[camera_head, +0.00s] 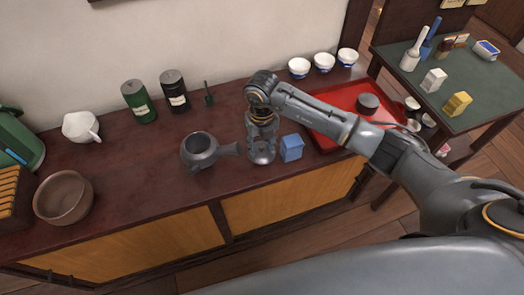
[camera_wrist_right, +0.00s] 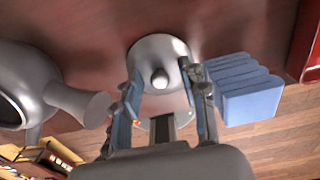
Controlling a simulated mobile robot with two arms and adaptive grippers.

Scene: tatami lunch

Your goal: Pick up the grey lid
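The grey lid (camera_head: 262,155) lies on the dark wooden counter, between the grey side-handled teapot and a blue block. In the right wrist view the lid (camera_wrist_right: 158,50) shows its round knob near the middle. My right gripper (camera_head: 262,138) points down directly over the lid. In the wrist view the fingers of the right gripper (camera_wrist_right: 163,82) are spread, one on each side of the knob. I cannot tell whether they touch the lid. The grey teapot (camera_head: 199,150) stands open to the left, its handle pointing toward the gripper. My left gripper is not in view.
The blue block (camera_head: 291,148) stands close to the right of the lid. A red tray (camera_head: 322,124) lies further right. Green (camera_head: 138,103) and black (camera_head: 174,92) canisters stand behind. A brown bowl (camera_head: 63,198) is at left. The counter front is clear.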

